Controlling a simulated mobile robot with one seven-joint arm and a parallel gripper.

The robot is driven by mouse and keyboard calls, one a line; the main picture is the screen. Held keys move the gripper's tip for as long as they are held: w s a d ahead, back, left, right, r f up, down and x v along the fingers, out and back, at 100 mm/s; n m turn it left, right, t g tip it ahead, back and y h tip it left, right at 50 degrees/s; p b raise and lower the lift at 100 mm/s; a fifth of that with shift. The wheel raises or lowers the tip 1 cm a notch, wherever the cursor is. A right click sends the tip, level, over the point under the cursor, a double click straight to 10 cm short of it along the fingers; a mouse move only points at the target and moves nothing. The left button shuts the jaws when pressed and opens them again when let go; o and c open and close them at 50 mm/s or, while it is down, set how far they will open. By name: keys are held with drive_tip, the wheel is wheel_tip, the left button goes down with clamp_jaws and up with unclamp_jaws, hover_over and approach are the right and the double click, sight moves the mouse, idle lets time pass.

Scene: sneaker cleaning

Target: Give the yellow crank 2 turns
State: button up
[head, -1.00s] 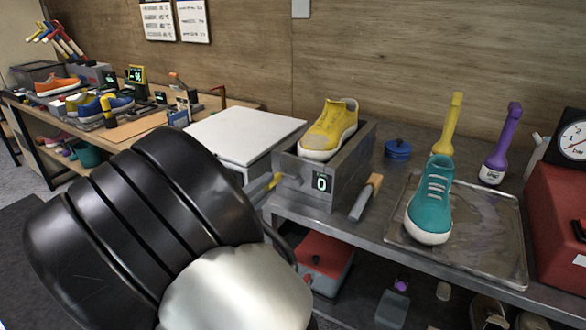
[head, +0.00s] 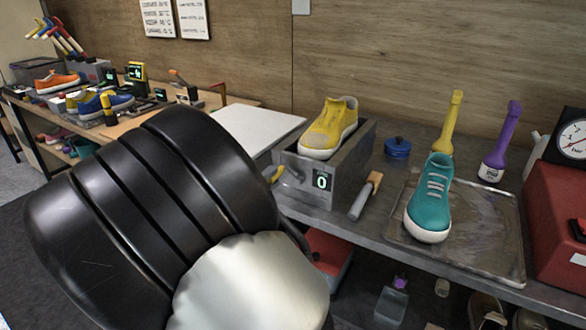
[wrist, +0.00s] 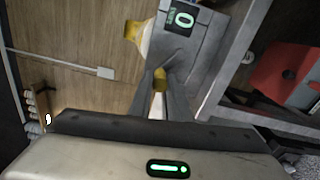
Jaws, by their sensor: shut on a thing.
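A grey box (head: 322,190) with a green-lit display reading 0 stands on the metal bench, with a yellow shoe (head: 330,128) on top. My gripper is hidden behind my arm in the head view.
A wooden-handled tool (head: 365,196) lies right of the box. A teal shoe (head: 430,195) stands on a metal tray (head: 480,240). A blue pot (head: 398,148), yellow and purple bottles and a red case (head: 560,225) share the bench. A white board (head: 250,128) lies left.

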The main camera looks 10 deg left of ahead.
drive_tip(key=shift+s+d+r, duration=0.15)
drive_tip(key=shift+d+r, duration=0.35)
drive_tip(key=shift+r, duration=0.15)
drive_tip(key=shift+s+d+r+p, duration=0.3)
drive_tip(key=shift+d+r, duration=0.15)
drive_tip(key=shift+d, duration=0.25)
drive_tip(key=shift+s+d+r, duration=0.15)
drive_tip(key=shift+s+d, duration=0.15)
drive_tip(key=shift+d, duration=0.45)
drive_tip(key=shift+d, duration=0.1)
